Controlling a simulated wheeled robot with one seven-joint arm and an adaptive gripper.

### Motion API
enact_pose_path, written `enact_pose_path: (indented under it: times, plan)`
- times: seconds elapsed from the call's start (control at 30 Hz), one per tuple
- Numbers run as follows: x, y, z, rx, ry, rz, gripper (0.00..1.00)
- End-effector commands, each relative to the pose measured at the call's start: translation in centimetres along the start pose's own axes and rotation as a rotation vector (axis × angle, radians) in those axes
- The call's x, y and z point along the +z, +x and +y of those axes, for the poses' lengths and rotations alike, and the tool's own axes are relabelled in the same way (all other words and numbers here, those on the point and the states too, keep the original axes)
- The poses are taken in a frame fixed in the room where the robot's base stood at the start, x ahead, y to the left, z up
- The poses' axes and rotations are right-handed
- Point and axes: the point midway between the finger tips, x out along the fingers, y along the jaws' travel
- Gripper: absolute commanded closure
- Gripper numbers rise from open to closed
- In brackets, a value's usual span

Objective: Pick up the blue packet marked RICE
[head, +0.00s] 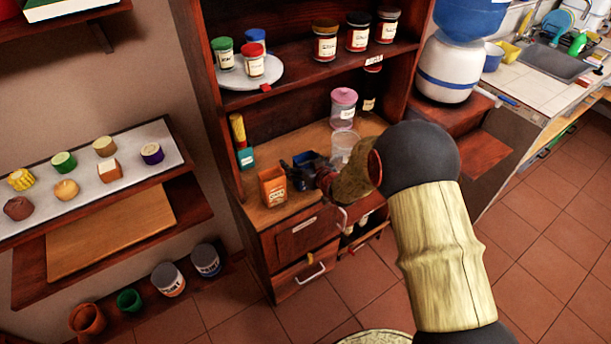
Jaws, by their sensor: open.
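My gripper (296,173) is open and reaches left over the wooden counter of the cabinet, just right of an orange packet (272,188). A dark blue patch (309,160) shows at the gripper's fingers. It may be the blue packet, but no RICE marking can be read and the fingers partly hide it. I cannot tell whether the gripper touches it. A small teal packet (246,158) stands at the counter's left end, its label too small to read.
A pink-lidded jar (343,108) and a clear container (345,146) stand behind the gripper. Labelled jars (358,32) and a white turntable (232,77) are on the shelf above. Drawers (305,235) are below the counter. The tiled floor at right is clear.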

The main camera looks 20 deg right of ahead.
Motion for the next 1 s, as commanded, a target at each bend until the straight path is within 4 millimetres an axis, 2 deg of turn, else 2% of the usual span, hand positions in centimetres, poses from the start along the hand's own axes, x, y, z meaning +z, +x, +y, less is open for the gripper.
enact_pose_path:
  times: [0.2,1.0]
  plan:
    - [-0.07,0.05,0.02,0.001,0.0,0.0,0.22]
    - [-0.05,0.02,0.04,0.001,0.0,0.0,0.67]
